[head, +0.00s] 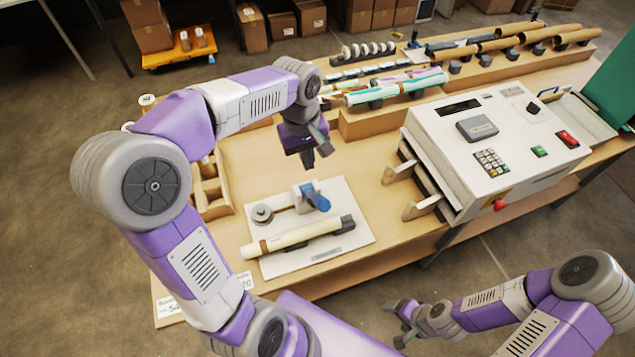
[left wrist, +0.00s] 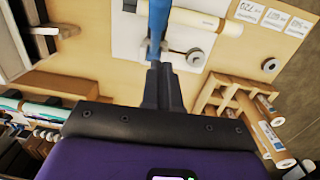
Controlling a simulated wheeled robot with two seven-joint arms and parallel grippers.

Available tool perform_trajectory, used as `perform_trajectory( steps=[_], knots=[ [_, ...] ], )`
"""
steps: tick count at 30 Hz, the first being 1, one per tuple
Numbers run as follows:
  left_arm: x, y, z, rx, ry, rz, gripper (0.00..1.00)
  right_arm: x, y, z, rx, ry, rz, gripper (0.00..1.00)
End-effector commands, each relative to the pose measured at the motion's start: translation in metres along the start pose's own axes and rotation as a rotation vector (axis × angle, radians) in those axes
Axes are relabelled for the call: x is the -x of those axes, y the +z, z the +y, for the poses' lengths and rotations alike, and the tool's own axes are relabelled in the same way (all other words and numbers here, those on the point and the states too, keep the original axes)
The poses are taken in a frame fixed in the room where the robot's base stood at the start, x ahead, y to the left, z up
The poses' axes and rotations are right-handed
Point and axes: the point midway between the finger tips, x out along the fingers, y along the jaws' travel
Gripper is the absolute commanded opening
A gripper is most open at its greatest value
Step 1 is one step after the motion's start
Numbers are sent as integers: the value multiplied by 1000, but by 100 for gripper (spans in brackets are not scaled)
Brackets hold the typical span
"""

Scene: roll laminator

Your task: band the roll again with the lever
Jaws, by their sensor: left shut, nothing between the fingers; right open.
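A cream roll (head: 290,238) lies on a white plate (head: 350,243) at the table's front. Behind it on the plate stands a small banding device with a blue lever (head: 317,200) and a grey round reel (head: 262,213). My left gripper (head: 308,158) is shut and empty, above and behind the lever. In the left wrist view its closed fingertips (left wrist: 160,72) point toward the blue lever (left wrist: 157,22); I cannot tell whether they touch. The roll (left wrist: 195,18) shows beyond. My right gripper (head: 402,322) is open, low in front of the table, away from the plate.
A white laminator (head: 500,150) with a keypad and prongs stands to the right. A wooden rack (head: 212,190) is left of the plate. Racks of coloured and brown rolls (head: 398,85) line the table's back. The table is bare between plate and laminator.

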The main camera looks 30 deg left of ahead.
Motion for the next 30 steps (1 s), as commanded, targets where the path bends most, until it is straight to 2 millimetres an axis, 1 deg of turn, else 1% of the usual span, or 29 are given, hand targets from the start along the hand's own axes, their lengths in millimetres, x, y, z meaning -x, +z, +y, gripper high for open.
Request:
perform_trajectory(
  steps=[1, 6, 12, 18, 30],
  knots=[
    [-14, 0, -1, 0, -5, -5, 0, -1, -1, 0, 0, 0, 2, 73],
    [-49, 1, -1, -1, -4, -5, 0, -1, -1, 0, 0, 0, 2, 73],
    [-69, 20, 3, -3, -1, -2, 0, 1, -1, -1, 0, 0, 2, 73],
    [-77, 27, 5, -2, 0, -1, 0, 2, -1, -1, 0, 0, 2, 73],
    [-78, 28, 6, -3, 1, 2, 0, 0, -1, 0, 0, 0, 2, 73]
  ],
)
